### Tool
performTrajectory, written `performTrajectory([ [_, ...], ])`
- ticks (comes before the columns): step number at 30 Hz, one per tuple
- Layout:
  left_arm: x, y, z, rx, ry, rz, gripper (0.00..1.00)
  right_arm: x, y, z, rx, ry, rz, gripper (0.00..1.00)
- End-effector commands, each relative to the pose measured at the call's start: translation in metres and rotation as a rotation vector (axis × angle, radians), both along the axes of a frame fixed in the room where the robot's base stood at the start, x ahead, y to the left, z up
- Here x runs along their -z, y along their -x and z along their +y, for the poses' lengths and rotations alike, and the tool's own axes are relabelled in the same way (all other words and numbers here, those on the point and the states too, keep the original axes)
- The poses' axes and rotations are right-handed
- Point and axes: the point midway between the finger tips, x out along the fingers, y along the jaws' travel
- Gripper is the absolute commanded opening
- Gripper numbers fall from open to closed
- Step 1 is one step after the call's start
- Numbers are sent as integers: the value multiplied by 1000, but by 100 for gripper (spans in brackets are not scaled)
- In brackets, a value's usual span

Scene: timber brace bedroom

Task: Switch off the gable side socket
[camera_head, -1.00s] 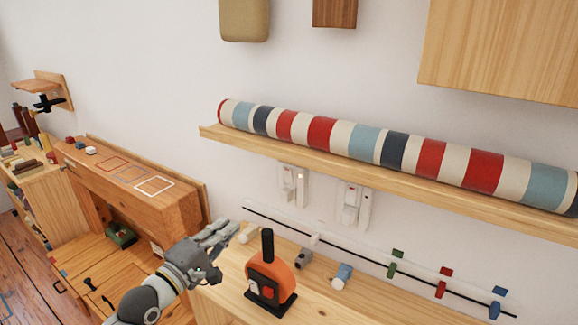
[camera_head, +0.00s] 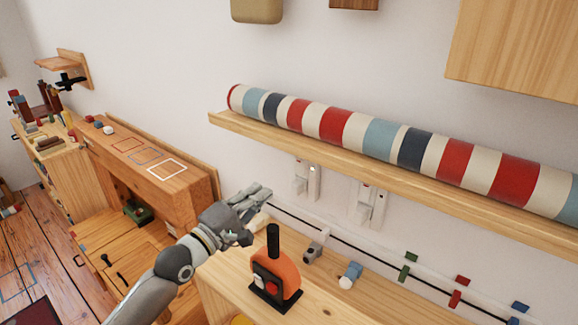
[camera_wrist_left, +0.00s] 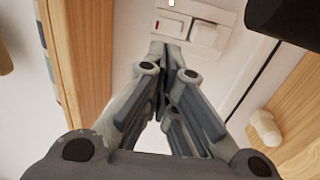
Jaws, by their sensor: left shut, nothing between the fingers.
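Two white wall sockets are under the striped roll's shelf in the head view, a left one (camera_head: 306,178) and a right one (camera_head: 371,203). I cannot tell from the frames which is the gable side one. My left gripper (camera_head: 265,192) is shut and empty, just left of and below the left socket, apparently apart from it. In the left wrist view, the shut fingertips (camera_wrist_left: 169,57) point at a white socket plate (camera_wrist_left: 225,14). It carries a rocker switch (camera_wrist_left: 173,25) with a red mark and a square white part beside it. My right gripper is not in view.
An orange device (camera_head: 275,277) with a black handle stands on the wooden worktop (camera_head: 226,283), close right of my left arm. A wooden shelf (camera_head: 228,121) with the striped roll (camera_head: 333,125) overhangs the sockets. A black rail (camera_head: 365,250) with coloured clips runs below them.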

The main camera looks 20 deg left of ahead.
Motion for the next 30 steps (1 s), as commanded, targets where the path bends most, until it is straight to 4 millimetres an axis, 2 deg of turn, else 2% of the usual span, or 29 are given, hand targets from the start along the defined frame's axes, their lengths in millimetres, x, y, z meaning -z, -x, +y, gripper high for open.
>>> performTrajectory([
  [3, -7, -21, -8, 0, 2, -2, 0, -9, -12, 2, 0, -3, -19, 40],
  [6, -9, -38, -13, -1, 1, -1, 0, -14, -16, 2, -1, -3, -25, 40],
  [16, -15, -90, -33, 0, -1, -1, 0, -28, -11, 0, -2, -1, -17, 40],
  [21, -15, -104, -38, 0, 0, -1, 0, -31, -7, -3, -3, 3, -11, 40],
  [30, -14, -109, -40, 0, 0, 0, 0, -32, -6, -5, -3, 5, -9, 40],
])
